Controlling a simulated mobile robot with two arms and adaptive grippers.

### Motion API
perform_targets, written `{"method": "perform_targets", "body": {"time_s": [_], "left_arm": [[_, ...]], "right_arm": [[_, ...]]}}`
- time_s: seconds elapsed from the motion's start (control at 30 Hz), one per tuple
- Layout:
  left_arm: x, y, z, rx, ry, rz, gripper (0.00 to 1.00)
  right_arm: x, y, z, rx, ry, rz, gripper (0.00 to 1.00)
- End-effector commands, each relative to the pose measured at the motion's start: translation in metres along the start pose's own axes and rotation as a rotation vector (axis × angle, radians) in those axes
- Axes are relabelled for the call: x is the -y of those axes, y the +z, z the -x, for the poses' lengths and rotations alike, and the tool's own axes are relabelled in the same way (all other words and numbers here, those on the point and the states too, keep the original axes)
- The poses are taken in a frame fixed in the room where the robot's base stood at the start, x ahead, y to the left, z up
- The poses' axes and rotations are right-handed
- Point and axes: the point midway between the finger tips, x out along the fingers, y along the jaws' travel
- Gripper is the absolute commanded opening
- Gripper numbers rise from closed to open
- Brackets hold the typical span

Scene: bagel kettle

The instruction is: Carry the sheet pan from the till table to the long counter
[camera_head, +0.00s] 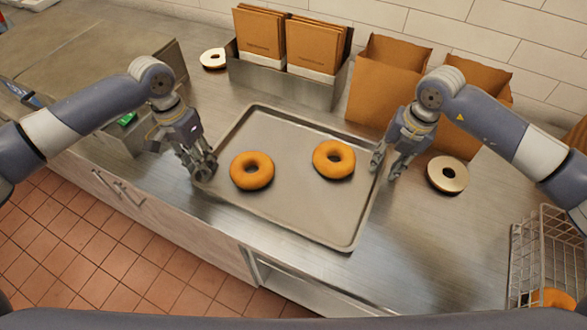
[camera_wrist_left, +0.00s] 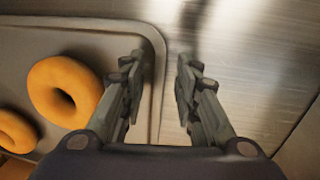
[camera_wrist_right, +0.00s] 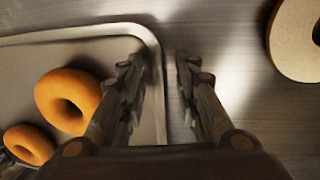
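The sheet pan (camera_head: 290,210) lies flat on a steel worktop (camera_head: 430,250) with two orange-brown bagels on it, one left (camera_head: 252,171) and one right (camera_head: 334,160). My left gripper (camera_head: 203,168) is at the pan's left edge. In the left wrist view its open fingers (camera_wrist_left: 157,85) stand on either side of the pan's rim (camera_wrist_left: 158,60). My right gripper (camera_head: 386,168) is at the right edge. In the right wrist view its open fingers (camera_wrist_right: 160,85) also stand either side of the rim (camera_wrist_right: 158,60). Finger contact with the rim cannot be told.
Brown bags stand behind the pan, some in a steel holder (camera_head: 285,85), others open (camera_head: 385,82). A pale cut bagel (camera_head: 447,174) lies right of my right gripper; another (camera_head: 213,58) lies behind left. A wire basket (camera_head: 540,255) stands at the right. The worktop's front edge is near the pan.

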Motion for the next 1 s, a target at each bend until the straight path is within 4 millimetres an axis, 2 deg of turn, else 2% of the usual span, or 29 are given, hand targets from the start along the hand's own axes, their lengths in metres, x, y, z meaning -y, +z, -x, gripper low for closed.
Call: {"method": "perform_targets", "body": {"time_s": [0.17,0.27,0.7,0.83,1.0], "left_arm": [[-0.001,-0.001,0.003,-0.001,0.002,-0.003,0.29],[-0.002,-0.001,0.013,-0.004,0.003,-0.003,0.29],[0.000,-0.001,0.100,-0.004,0.000,-0.001,0.29],[-0.001,0.000,0.114,-0.002,0.001,-0.001,0.29],[-0.001,0.000,0.120,0.000,0.001,-0.001,0.29]], "right_arm": [[-0.002,-0.001,-0.001,-0.002,0.003,0.002,0.29],[-0.002,-0.001,-0.001,-0.002,0.004,0.002,0.29],[-0.002,-0.002,-0.001,-0.003,0.006,0.002,0.29],[-0.002,-0.002,-0.001,-0.003,0.006,0.002,0.29],[-0.003,-0.001,0.007,-0.001,0.007,0.002,0.29]]}}
